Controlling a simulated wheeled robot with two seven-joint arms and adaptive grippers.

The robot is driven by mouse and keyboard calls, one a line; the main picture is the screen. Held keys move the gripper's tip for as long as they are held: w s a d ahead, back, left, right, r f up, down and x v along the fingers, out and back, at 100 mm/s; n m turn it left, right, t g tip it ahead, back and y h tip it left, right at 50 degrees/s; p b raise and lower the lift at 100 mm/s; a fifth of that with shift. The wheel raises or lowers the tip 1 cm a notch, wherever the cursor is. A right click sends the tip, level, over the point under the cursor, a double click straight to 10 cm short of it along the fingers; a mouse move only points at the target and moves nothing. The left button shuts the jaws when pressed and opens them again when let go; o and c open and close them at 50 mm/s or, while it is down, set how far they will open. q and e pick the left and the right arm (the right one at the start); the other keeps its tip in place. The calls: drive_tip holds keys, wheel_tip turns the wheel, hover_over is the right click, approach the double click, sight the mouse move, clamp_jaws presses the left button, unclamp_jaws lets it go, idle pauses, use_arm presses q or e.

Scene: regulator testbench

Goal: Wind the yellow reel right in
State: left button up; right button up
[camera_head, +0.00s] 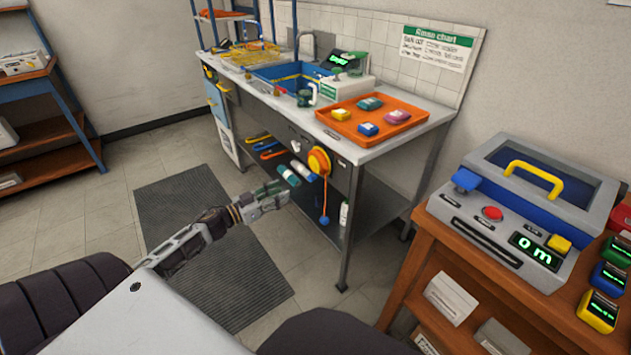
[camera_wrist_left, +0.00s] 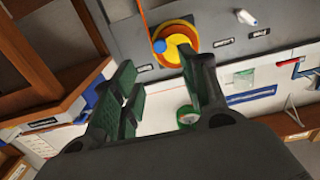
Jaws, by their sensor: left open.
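The yellow reel (camera_head: 319,161), with an orange rim, is mounted on the front panel of the workbench. An orange cord hangs from it, with a blue ball (camera_head: 323,220) at its lower end. My left gripper (camera_head: 280,190) is open, left of the reel and a little lower, in front of the bench. The fingers look empty and apart from the reel. My right gripper does not show.
The workbench (camera_head: 385,148) holds an orange tray (camera_head: 345,125) with several coloured blocks, and a blue sink (camera_head: 285,75). A wooden cabinet (camera_head: 425,260) at the right bears a grey-blue device (camera_head: 500,220).

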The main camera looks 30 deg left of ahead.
use_arm(q)
drive_tip(key=shift+w, duration=0.15)
idle(0.3)
drive_tip(key=b, duration=0.1)
approach(309, 179)
drive_tip(key=w, duration=0.2)
drive_tip(key=shift+d+b+x, duration=0.15)
drive_tip(key=shift+b+x, duration=0.1)
drive_tip(key=shift+x, duration=0.5)
drive_tip(key=shift+d+b+x, duration=0.15)
drive_tip(key=shift+b+x, duration=0.05)
drive_tip(key=shift+x, duration=1.3)
drive_tip(key=shift+b+x, duration=0.55)
drive_tip(key=shift+x, duration=1.75)
drive_tip(key=shift+r, duration=0.1)
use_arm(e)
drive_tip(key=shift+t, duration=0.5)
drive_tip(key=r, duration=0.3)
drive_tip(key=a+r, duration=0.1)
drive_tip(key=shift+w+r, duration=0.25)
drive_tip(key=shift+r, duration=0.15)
